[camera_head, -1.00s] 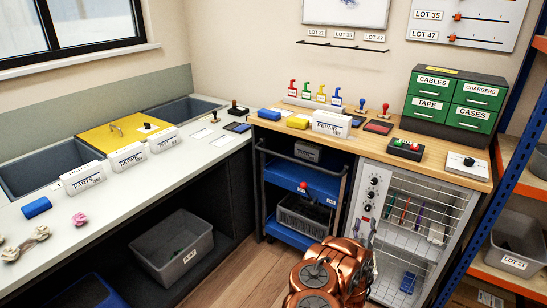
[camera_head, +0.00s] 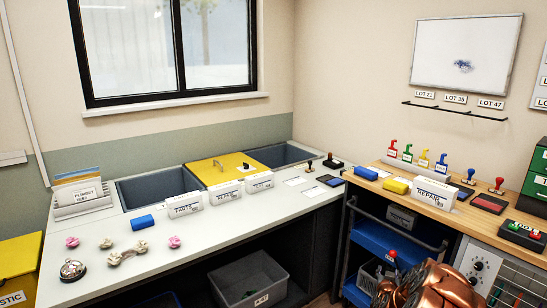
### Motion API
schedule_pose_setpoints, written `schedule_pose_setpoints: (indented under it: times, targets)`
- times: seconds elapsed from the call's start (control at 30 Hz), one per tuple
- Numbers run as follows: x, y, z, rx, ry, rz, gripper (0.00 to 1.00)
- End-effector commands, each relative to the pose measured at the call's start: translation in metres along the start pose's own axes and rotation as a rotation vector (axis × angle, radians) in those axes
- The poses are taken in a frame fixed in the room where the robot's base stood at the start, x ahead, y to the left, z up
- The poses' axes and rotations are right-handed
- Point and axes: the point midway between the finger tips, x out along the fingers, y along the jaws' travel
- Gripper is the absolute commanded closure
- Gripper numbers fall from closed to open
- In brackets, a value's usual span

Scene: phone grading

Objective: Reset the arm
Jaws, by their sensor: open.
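My arm's copper-coloured links (camera_head: 432,287) show at the bottom right, in front of the blue cart and below the wooden bench. They are cut off by the lower picture edge. I cannot make out my gripper's fingers in this view, and nothing held can be seen.
The white counter (camera_head: 215,232) on the left carries white boxes, a blue block (camera_head: 143,222), pink lumps and a bell (camera_head: 73,270). The wooden bench (camera_head: 400,172) carries a REPAIR box (camera_head: 435,191), stamps and pads. A blue cart (camera_head: 380,240) and a grey bin (camera_head: 248,281) stand below.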

Motion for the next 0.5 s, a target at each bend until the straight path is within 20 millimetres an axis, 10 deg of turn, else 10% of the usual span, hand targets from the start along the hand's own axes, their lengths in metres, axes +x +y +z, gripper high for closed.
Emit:
schedule_pose_setpoints:
  times: [0.5]
  targets:
    - [-0.106, -0.15, -0.076, 0.051, -0.322, -0.354, 0.48]
